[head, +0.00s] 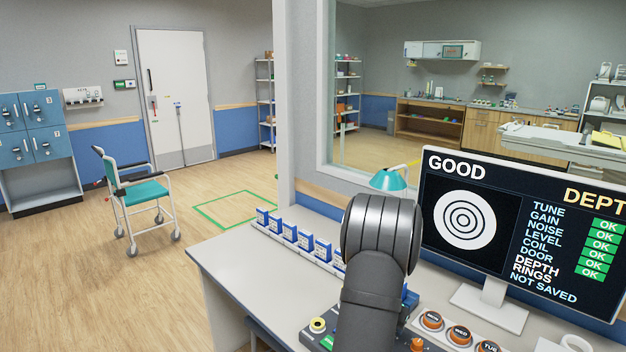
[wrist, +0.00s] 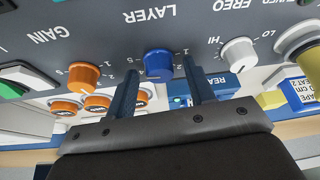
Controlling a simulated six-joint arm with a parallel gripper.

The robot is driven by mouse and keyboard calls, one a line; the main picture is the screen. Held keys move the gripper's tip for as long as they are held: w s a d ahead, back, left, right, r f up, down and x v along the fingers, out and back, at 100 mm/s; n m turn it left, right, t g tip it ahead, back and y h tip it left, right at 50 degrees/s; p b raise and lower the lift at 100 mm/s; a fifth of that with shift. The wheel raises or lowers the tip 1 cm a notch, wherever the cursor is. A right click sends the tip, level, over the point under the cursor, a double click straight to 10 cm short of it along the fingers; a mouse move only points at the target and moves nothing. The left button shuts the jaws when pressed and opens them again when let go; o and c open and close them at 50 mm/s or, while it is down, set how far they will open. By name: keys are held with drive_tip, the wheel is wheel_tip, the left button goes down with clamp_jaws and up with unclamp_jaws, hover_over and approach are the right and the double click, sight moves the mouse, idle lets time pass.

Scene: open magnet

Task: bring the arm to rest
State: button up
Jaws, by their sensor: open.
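In the wrist view my gripper (wrist: 160,68) is open, with two dark blue fingers spread apart and nothing held between them. It faces a dark grey control panel (wrist: 190,18) that appears upside down. The blue LAYER knob (wrist: 158,64) shows between the fingertips; I cannot tell how far they are from it. An orange GAIN knob (wrist: 83,75) is to the left and a white FREQ knob (wrist: 238,52) to the right. In the head view my dark arm rises over the desk and hides much of the panel; my gripper is hidden there.
The desk (head: 235,262) carries a row of blue-and-white boxes (head: 306,241), a teal lamp (head: 388,180), a monitor (head: 520,232) reading GOOD, and round orange buttons (head: 460,334). A wheeled chair (head: 140,195) stands on open floor at left. A window is behind the desk.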

drive_tip(key=shift+d+n+y, duration=0.1)
drive_tip(key=shift+n+y, duration=0.3)
drive_tip(key=shift+n, duration=0.6)
drive_tip(key=shift+n+t, duration=0.3)
drive_tip(key=shift+n, duration=0.2)
drive_tip(key=shift+s+n+y, duration=0.1)
drive_tip(key=shift+n+y, duration=0.3)
drive_tip(key=shift+n, duration=0.2)
drive_tip(key=shift+n+y, duration=0.4)
drive_tip(key=shift+n, duration=0.7)
